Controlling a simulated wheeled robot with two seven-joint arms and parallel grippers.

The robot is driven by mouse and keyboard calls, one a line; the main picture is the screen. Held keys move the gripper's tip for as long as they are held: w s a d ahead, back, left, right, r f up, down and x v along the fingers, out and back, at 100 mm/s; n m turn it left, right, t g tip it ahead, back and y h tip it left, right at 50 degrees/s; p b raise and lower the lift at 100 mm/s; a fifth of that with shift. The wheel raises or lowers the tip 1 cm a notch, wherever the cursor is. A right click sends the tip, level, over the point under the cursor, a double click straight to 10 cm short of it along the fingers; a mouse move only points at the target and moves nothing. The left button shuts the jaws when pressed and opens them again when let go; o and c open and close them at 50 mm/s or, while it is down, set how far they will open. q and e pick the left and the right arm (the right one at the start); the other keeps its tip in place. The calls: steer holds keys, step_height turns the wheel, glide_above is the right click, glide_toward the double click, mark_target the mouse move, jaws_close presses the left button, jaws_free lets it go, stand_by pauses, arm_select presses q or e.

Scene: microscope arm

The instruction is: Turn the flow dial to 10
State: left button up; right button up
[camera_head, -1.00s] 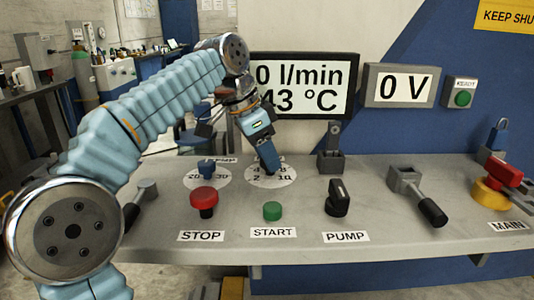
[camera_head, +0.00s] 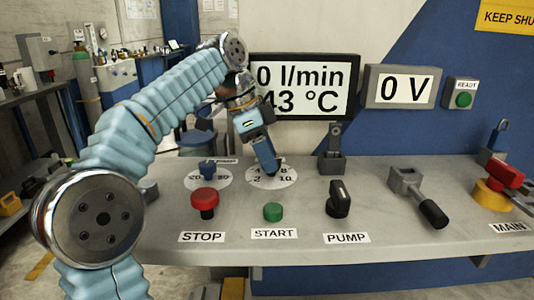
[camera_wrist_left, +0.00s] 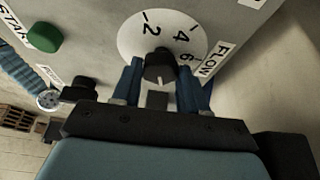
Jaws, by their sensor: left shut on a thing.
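The flow dial is a dark knob (camera_wrist_left: 160,66) on a round white scale (camera_wrist_left: 135,38) marked 2, 4 and 6 in the left wrist view. In the head view the scale (camera_head: 288,182) shows 2, 4, 8 and 10 around my gripper. My left gripper (camera_head: 270,172) points down onto the dial, and its blue fingers (camera_wrist_left: 160,88) stand on either side of the knob, shut on it. A pale mark on the knob faces the gripper side in the wrist view. The FLOW label (camera_wrist_left: 213,58) lies beside the scale. My right gripper is not in view.
The temp dial (camera_head: 207,170) is just left. The red STOP button (camera_head: 204,200), green START button (camera_head: 272,211) and black PUMP switch (camera_head: 338,200) stand in front. The large display (camera_head: 304,87) reads 0 l/min and 43 °C. A lever (camera_head: 420,198) stands to the right.

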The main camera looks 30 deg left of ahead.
arm_select(q)
steer(key=o, duration=1.1)
steer(key=shift+a+r, duration=0.1)
steer(key=shift+v, duration=3.65)
